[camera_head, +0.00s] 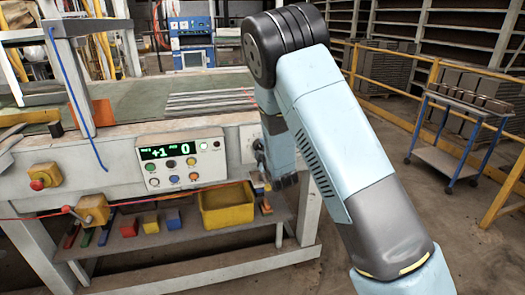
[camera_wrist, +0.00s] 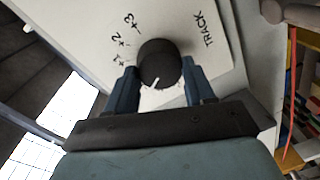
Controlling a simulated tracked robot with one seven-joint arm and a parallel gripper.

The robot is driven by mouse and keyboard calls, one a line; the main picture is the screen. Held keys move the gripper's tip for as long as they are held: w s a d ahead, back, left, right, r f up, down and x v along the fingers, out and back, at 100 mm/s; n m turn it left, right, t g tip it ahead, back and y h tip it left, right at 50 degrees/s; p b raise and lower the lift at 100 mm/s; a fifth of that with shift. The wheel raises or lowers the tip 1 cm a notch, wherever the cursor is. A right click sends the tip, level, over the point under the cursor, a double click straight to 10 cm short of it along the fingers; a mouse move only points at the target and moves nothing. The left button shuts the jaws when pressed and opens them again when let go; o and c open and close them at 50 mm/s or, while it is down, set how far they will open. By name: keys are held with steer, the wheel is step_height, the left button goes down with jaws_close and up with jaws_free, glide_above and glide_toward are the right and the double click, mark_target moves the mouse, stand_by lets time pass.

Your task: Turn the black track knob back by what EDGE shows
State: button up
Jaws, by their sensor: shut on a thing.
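The black track knob (camera_wrist: 157,58) is in the wrist view, on a pale plate (camera_wrist: 200,18) marked "TRACK" with +1, +2 and +3. Its white pointer line is at the lower edge, towards my palm; the mark it points to is hidden. My gripper (camera_wrist: 160,70) is shut on the knob, one blue finger on each side. In the head view, the control panel (camera_head: 181,161) has a green display (camera_head: 167,152) reading "+1" on the left and "0" on the right; its small labels are too small to read.
A yellow bin (camera_head: 227,207) and several coloured blocks sit on the shelf below the panel. Yellow boxes, one with a red button (camera_head: 38,184), stick out at the left. A blue trolley (camera_head: 462,130) and yellow railing stand at the right. Open floor lies between.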

steer(key=shift+s+a+f, duration=0.1)
steer(key=shift+a+f, duration=0.05)
steer(key=shift+a, duration=0.05)
steer(key=o, duration=0.8)
steer(key=shift+c, duration=0.2)
steer(key=shift+o, duration=1.3)
steer(key=shift+d, duration=0.1)
steer(key=v, duration=1.3)
steer(key=shift+s+d, duration=0.15)
steer(key=shift+s, duration=0.15)
